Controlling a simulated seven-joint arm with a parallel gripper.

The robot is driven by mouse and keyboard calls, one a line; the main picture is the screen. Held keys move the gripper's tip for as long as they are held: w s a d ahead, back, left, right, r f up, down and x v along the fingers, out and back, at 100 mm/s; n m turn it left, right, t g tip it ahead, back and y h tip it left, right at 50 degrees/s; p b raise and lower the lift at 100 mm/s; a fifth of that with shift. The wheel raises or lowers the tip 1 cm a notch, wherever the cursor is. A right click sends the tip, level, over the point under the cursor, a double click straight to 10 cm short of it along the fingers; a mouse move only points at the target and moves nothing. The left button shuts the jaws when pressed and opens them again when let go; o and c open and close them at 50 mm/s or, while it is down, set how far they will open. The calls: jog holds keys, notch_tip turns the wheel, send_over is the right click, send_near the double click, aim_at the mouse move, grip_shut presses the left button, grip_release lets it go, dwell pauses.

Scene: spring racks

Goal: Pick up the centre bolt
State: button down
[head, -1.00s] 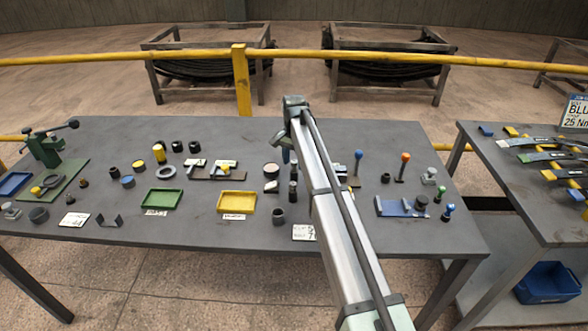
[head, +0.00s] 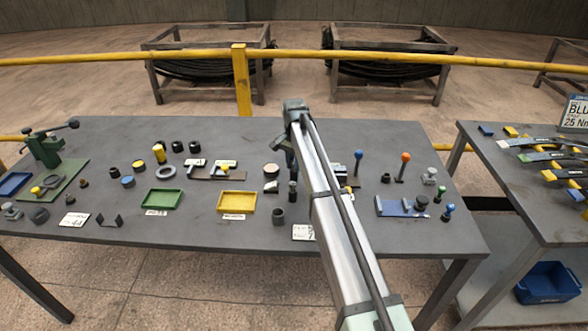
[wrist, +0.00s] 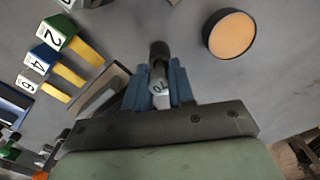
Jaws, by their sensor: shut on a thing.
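My gripper (wrist: 160,88) has blue fingers and is shut on a small upright-looking piece, which I take to be the centre bolt (wrist: 159,72). The piece has a dark round end and a paler, marked part between the fingers. Its lower part is hidden by the fingers and the wrist. In the head view my gripper (head: 291,160) is over the middle of the grey table (head: 120,135), mostly hidden by my arm. A dark cylinder shows just below it there; I cannot tell whether it is the held piece.
A disc with an orange top (wrist: 232,35) stands beside the gripper. Numbered blocks with yellow parts (wrist: 62,33) lie on the other side. In the head view a yellow tray (head: 237,202), a green tray (head: 163,200) and a dark cup (head: 278,216) stand to the left.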

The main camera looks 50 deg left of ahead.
jog(key=shift+r, duration=0.1)
notch_tip(320, 180, up, 9)
jog(key=shift+a+r, duration=0.1)
jog(key=s+a, duration=0.3)
jog(key=a, duration=0.5)
jog(key=shift+s+a+f, duration=0.1)
jog(key=shift+s+f, duration=0.05)
jog(key=shift+f, duration=1.3)
jog(key=shift+s+a+f, duration=0.1)
jog(key=shift+f, duration=1.35)
jog(key=shift+d+f, duration=0.1)
jog(key=shift+f, duration=0.5)
jog(key=shift+r, duration=0.1)
dwell(0.3)
notch_tip(320, 180, up, 7)
dwell(0.9)
